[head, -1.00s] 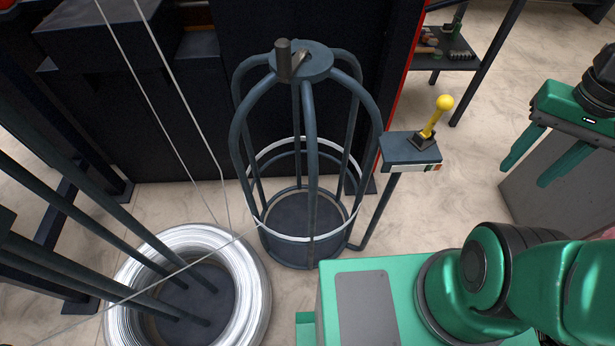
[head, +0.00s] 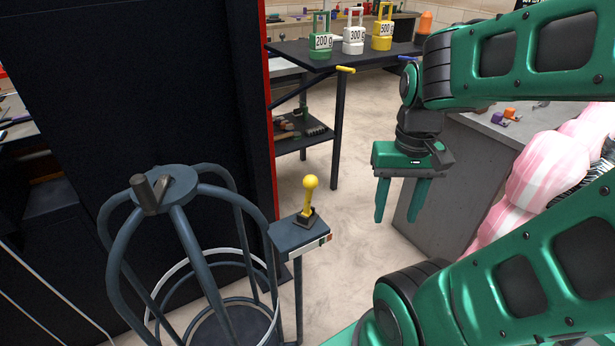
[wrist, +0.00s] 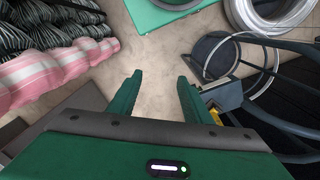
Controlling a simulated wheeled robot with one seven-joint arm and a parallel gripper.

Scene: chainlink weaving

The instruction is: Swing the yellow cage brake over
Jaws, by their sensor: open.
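The yellow cage brake (head: 310,190) is a lever with a round yellow knob. It stands nearly upright from a dark base on a small grey plate (head: 298,236) beside the wire cage (head: 180,225). My gripper (head: 402,218) hangs to the right of the lever, fingers pointing down, open and empty, with a clear gap between them. In the wrist view, my gripper (wrist: 160,85) has nothing between its fingers. A bit of yellow from the brake (wrist: 215,115) shows just right of the right finger, mostly hidden by it.
A dark panel with a red edge (head: 268,130) stands behind the cage. A table (head: 350,57) with green, white and yellow weights is at the back. A grey cabinet (head: 450,190) and pink-wrapped coils (head: 545,180) are on the right. A wire coil (wrist: 265,12) lies on the floor.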

